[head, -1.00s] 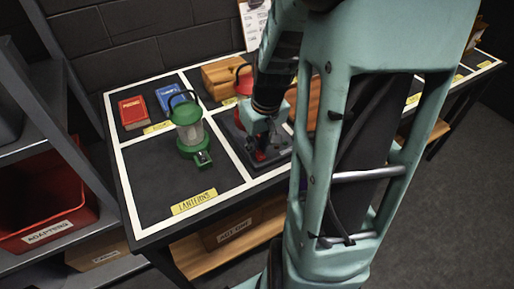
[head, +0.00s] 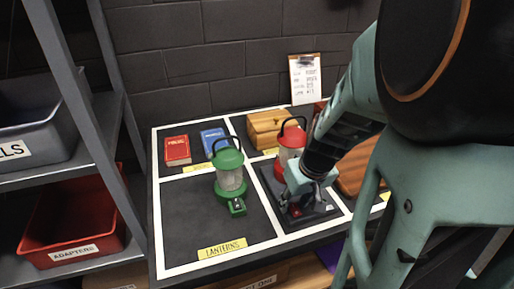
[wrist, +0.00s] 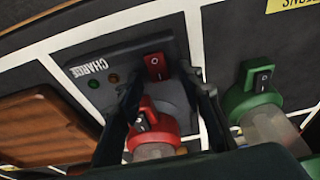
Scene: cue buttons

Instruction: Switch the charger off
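The charger (wrist: 92,98) is a dark grey plate marked CHARGE; it also shows in the head view (head: 268,180). Its red rocker switch (wrist: 155,66) sits near one edge. Two small lamps, one green (wrist: 93,83) and one orange-red (wrist: 114,78), lie beside the lettering. The red lantern (head: 287,145) stands upright on the charger; its red base with its own switch shows in the wrist view (wrist: 150,118). My gripper (wrist: 162,82) is low over the charger, fingers apart on either side of the red switch. Contact cannot be told.
A green lantern (head: 229,172) stands left of the charger in the LANTERNS cell. Red (head: 177,150) and blue (head: 213,141) books and a wooden box (head: 268,129) lie behind. A wooden board (wrist: 40,125) lies on the charger's other side. The front of the LANTERNS cell is clear.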

